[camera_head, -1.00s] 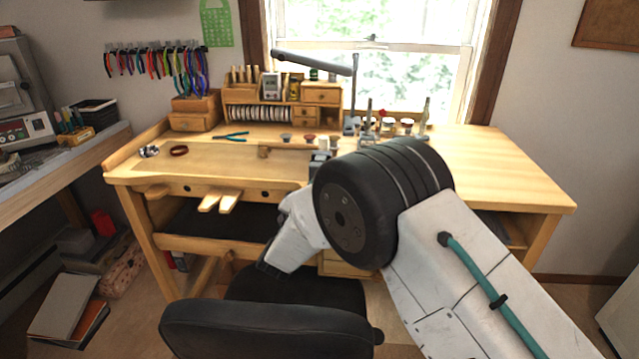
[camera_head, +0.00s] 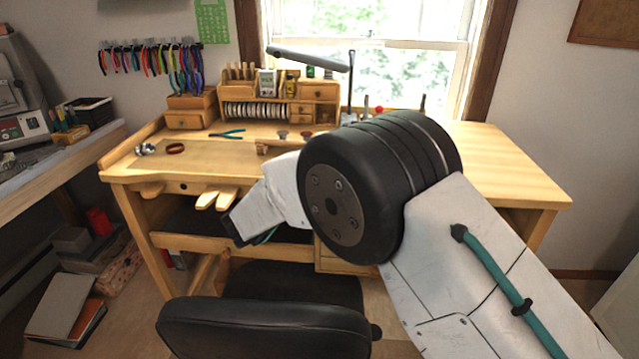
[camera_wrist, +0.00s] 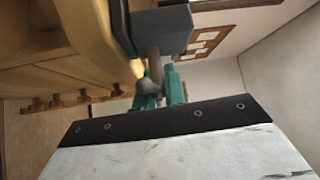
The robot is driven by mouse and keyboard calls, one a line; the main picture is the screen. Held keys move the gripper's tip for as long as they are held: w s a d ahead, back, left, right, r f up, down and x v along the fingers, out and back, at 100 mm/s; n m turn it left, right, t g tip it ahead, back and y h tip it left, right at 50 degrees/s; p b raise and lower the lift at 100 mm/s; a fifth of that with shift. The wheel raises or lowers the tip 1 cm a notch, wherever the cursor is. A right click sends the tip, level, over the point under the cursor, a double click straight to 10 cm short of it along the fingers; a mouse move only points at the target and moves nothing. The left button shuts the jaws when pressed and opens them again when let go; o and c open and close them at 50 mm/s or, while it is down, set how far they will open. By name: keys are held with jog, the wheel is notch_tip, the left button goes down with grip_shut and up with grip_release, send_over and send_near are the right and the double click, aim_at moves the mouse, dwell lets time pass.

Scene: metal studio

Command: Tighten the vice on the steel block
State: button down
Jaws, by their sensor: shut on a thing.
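In the wrist view, the vice (camera_wrist: 160,31) shows as a dark grey body beside the wooden bench edge, with a metal screw and a rounded grey handle end (camera_wrist: 147,87) below it. My gripper (camera_wrist: 161,86) has teal fingers, shut on the vice handle. The fingers partly cover the handle, so its exact angle is unclear. In the head view, my arm hides the vice and my fingers. The steel block is not visible in either view.
The wooden workbench (camera_head: 500,165) stands before the window. Teal pliers (camera_head: 227,134) and a dark red ring (camera_head: 175,148) lie on its left side. A black chair (camera_head: 265,330) stands close in front. The bench's right side is clear.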

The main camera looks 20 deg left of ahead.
jog(key=shift+d+f+m+g, duration=0.1)
jog(key=shift+f+m+g, duration=0.05)
jog(key=shift+m+g, duration=0.25)
dwell(0.3)
jog(key=c, duration=1.5)
grip_release()
jog(key=shift+s, duration=0.1)
jog(key=shift+o, duration=0.2)
jog(key=v, duration=0.7)
jog(key=shift+s, duration=0.35)
jog(key=shift+a, duration=0.25)
